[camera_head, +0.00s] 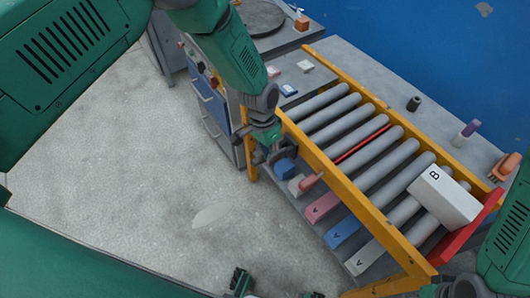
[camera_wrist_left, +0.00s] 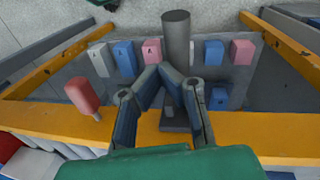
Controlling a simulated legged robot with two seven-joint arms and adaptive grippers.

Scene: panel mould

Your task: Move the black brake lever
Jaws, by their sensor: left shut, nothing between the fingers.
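A dark grey lever with a thick round handle (camera_wrist_left: 176,38) stands at the upper middle of the left wrist view. Its thinner shaft runs down behind my fingers towards a dark base. My left gripper (camera_wrist_left: 160,75) is shut and empty, its fingertips together just beside the lever; I cannot tell whether they touch it. In the head view my left gripper (camera_head: 277,154) is by the left end of the yellow conveyor rail, and I cannot make out the lever there.
A roller conveyor (camera_head: 345,124) with yellow rails carries a white box marked B (camera_head: 443,194). Below its near rail are pink (camera_head: 322,207), blue (camera_head: 343,232) and white (camera_head: 365,257) blocks and a red-brown handle (camera_head: 311,181).

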